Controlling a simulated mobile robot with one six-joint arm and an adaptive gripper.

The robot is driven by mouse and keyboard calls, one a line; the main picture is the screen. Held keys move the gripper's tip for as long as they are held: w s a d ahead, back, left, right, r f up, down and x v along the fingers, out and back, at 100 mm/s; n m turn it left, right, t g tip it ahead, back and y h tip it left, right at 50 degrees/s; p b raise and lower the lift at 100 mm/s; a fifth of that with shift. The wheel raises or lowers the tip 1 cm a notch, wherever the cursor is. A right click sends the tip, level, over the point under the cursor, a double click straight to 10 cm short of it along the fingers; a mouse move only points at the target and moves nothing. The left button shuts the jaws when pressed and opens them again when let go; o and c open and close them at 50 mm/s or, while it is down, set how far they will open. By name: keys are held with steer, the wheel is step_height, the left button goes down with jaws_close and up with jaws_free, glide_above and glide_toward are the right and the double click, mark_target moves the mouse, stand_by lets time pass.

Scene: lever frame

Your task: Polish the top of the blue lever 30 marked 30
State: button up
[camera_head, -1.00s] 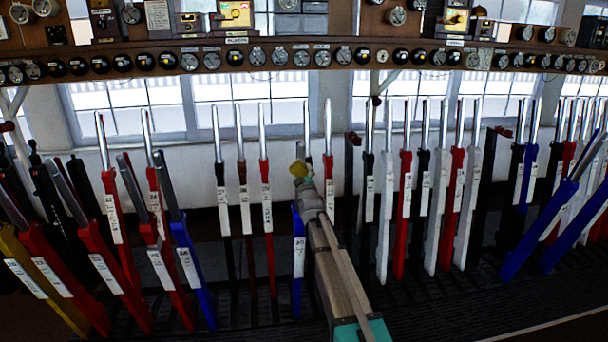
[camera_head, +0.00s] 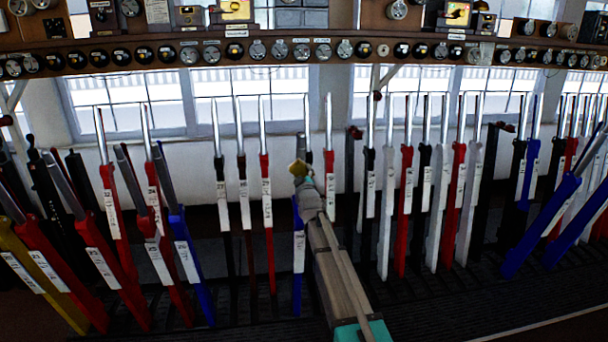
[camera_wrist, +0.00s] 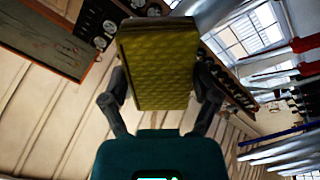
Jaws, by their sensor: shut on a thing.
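The blue lever (camera_head: 297,285) stands in the frame in the head view, just left of my arm. It has a white label whose number is too small to read. My gripper (camera_head: 305,180) is in front of this lever, below the bright handle top. It is shut on a yellow sponge (camera_head: 300,168). In the wrist view the quilted sponge (camera_wrist: 160,65) sits between both fingers of my gripper (camera_wrist: 160,85). I cannot tell whether the sponge touches the lever.
A red lever (camera_head: 329,165) stands close on the right, and another red lever (camera_head: 266,180) stands to the left. Several more levers fill both sides. A wooden instrument shelf (camera_head: 300,50) runs above the handles.

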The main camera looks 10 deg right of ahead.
steer(key=shift+s, duration=0.1)
steer(key=shift+b+v, duration=0.6)
steer(key=shift+v, duration=2.3)
steer(key=shift+b+v, duration=0.35)
steer(key=shift+v, duration=1.2)
steer(key=shift+r, duration=0.2)
step_height(320, 180, up, 8)
steer(key=p, duration=0.8)
steer(key=shift+f, duration=0.15)
steer(key=shift+f, duration=0.15)
steer(key=f+b, duration=0.4)
steer(key=shift+w+f, duration=0.1)
steer(key=shift+w, duration=0.1)
